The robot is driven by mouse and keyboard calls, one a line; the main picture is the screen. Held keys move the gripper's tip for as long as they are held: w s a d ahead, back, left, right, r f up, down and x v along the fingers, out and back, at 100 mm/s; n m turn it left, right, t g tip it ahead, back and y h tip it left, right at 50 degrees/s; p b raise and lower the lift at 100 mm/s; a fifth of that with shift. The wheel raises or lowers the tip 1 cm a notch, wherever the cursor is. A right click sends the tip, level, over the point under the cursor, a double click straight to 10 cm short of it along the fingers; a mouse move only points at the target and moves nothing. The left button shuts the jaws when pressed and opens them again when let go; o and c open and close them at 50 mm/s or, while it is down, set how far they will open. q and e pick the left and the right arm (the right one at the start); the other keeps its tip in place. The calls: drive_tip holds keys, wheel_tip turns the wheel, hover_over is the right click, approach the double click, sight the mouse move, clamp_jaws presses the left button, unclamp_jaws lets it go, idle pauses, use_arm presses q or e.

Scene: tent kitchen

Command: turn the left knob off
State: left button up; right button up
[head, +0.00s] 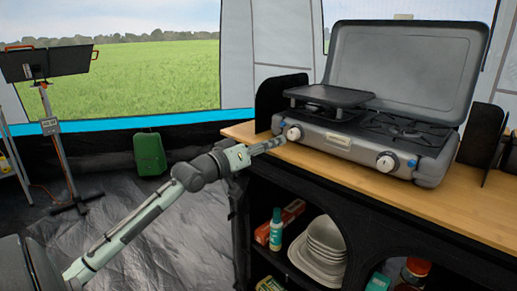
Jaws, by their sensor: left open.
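The grey camping stove (350,147) stands on a wooden counter with its lid open. Its left knob (294,133) is white, on the front panel near the left end. The right knob (386,163) is white too, further along the front. My left gripper (280,142) is at the front left of the stove, its tips close to the left knob. It is open, and I cannot tell whether it touches the knob. The exact turn of the left knob is too small to read. My right gripper is not in view.
A dark plate (330,95) sits over the stove's left burner. The wooden counter (440,213) has a clear strip in front of the stove. Dark panels stand at both sides of the stove. Shelves below hold white dishes (320,247) and bottles.

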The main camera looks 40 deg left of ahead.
use_arm(q)
drive_tip(key=shift+s+a, duration=0.15)
drive_tip(key=shift+s, duration=1.8)
wheel_tip(320, 180, down, 18)
drive_tip(key=s+d+f+m+g+y, duration=0.1)
drive_tip(key=s+d+g, duration=0.1)
drive_tip(key=s+g, duration=0.15)
drive_tip(key=s+d+f+m+g, duration=0.1)
drive_tip(key=s+d+f+g, duration=0.15)
drive_tip(key=f, duration=0.45)
drive_tip(key=s+d+f+m+g+y, duration=0.1)
drive_tip(key=s+d+f+g, duration=0.1)
drive_tip(key=s+f, duration=0.35)
drive_tip(key=s+d+f+m+g, duration=0.1)
drive_tip(key=s+d+f+g, duration=0.15)
drive_tip(key=f, duration=0.65)
drive_tip(key=s+d+f+m+g, duration=0.2)
drive_tip(key=s+d+f+g, duration=0.2)
drive_tip(key=s+d+f, duration=0.4)
drive_tip(key=s+f, duration=0.1)
drive_tip(key=s, duration=0.2)
drive_tip(key=shift+d+f+m+y, duration=0.2)
drive_tip(key=shift+m+y, duration=0.1)
drive_tip(key=shift+y, duration=0.1)
drive_tip(key=shift+d+g, duration=0.1)
drive_tip(key=shift+g, duration=0.15)
